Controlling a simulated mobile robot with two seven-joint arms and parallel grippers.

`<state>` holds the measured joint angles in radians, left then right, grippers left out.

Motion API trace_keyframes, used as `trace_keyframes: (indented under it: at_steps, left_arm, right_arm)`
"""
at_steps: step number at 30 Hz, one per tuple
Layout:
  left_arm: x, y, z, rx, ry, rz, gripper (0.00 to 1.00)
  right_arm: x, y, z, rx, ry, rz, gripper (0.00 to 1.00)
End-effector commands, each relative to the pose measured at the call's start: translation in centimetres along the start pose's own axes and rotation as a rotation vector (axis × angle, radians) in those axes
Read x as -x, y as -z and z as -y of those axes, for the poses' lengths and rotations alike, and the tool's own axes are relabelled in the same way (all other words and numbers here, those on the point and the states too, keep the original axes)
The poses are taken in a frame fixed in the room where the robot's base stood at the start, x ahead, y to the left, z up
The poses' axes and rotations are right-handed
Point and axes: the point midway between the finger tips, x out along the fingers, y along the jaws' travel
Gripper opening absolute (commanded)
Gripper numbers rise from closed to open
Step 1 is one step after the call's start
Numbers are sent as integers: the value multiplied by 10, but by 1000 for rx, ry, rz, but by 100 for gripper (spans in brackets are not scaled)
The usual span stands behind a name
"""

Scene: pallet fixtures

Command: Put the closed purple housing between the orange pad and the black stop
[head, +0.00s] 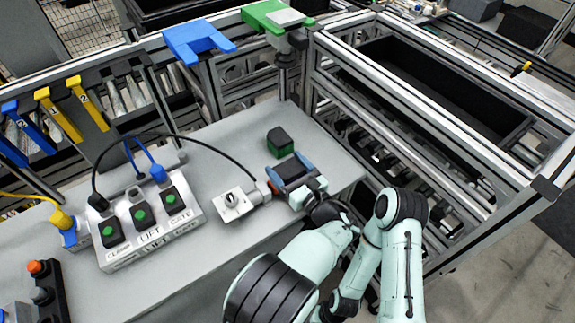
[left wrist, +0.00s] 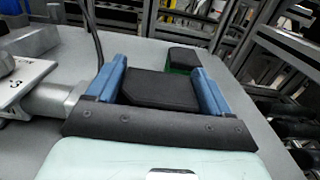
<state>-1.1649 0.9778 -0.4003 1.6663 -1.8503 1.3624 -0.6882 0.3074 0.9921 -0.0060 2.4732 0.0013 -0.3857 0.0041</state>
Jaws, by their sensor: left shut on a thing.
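My left gripper (head: 289,166) is low over the grey table near its right edge, with its two blue fingers on either side of a black-topped block (left wrist: 160,88). It is shut on this block. The block's lower sides are hidden, and no purple shows on it. A second block (head: 280,140), black on top and green below, stands just beyond the fingertips; it also shows in the left wrist view (left wrist: 182,60). I cannot make out a purple housing, an orange pad or a black stop for certain. My right gripper is not in view.
A white switch box (head: 237,203) with a grey cylindrical end is close left of the gripper. A white box with green buttons (head: 148,225) and cables stands further left. A metal frame (head: 420,115) borders the table's right. The table behind the switch box is clear.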

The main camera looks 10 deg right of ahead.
Motion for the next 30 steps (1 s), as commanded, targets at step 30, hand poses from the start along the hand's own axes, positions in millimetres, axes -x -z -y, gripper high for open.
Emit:
trace_keyframes:
  at_steps: [30]
  left_arm:
    - [0, 14, 0, 0, -1, -2, 46]
  right_arm:
    - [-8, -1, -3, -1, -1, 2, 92]
